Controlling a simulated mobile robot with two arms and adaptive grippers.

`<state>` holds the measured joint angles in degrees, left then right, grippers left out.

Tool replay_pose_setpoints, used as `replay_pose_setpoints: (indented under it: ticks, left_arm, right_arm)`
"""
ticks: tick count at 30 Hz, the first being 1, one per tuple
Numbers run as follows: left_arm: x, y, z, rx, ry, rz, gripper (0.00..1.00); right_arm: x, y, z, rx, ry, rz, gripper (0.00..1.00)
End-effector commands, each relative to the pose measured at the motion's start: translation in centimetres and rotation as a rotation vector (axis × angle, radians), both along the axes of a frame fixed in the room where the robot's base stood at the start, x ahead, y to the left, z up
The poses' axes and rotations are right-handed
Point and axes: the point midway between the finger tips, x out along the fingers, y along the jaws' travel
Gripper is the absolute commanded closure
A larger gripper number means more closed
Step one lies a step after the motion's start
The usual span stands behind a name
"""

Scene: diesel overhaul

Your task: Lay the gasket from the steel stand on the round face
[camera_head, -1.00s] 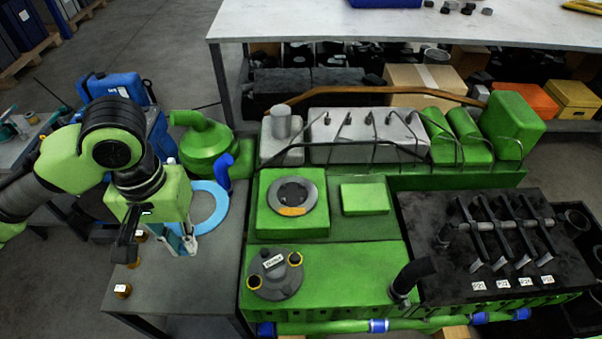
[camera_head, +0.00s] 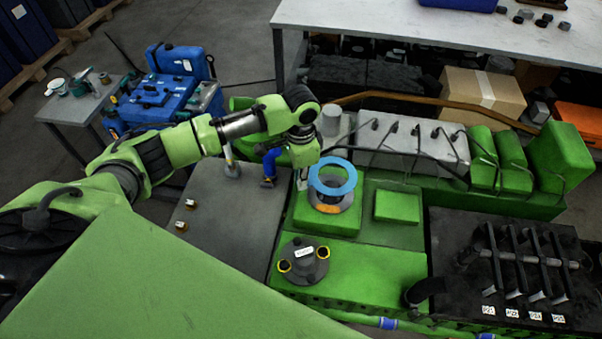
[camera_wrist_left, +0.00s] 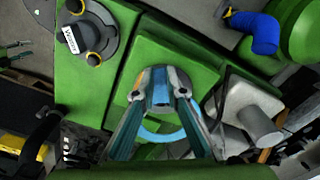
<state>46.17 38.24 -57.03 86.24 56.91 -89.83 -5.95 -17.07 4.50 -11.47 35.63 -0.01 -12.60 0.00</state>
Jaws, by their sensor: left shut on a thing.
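The gasket is a flat light-blue ring (camera_head: 318,167), held level over the engine. My left gripper (camera_head: 303,182) is shut on its left side. The round face is a grey disc (camera_head: 345,204) on a raised green block, with an orange patch at its front. The ring overlaps the disc in the head view, sitting toward its back; I cannot tell the gap between them. In the left wrist view my gripper (camera_wrist_left: 160,97) points down and part of the blue ring (camera_wrist_left: 160,137) shows between the fingers. A small upright steel piece (camera_head: 232,168) stands on the grey table. My right gripper is out of view.
The grey table (camera_head: 225,215) left of the engine is mostly clear, with small brown parts on its left. A dark round cover (camera_head: 303,262) with yellow-ringed ports lies in front. A raised green block (camera_head: 397,207) is to the right. The silver engine cover (camera_head: 410,145) stands behind.

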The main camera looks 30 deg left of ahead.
Motion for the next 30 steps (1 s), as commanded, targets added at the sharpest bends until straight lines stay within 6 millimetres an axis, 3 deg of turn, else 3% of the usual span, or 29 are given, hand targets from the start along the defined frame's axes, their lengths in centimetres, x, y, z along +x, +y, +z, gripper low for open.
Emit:
replay_pose_setpoints:
  ticks: [16,30]
  left_arm:
    - [0.0,0.0,-5.6,0.0,-0.003,0.0,1.0]
    - [0.0,0.0,-6.8,-0.001,-0.001,0.001,1.0]
  right_arm:
    - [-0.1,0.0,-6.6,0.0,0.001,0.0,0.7]
    - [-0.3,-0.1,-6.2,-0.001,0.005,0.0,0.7]
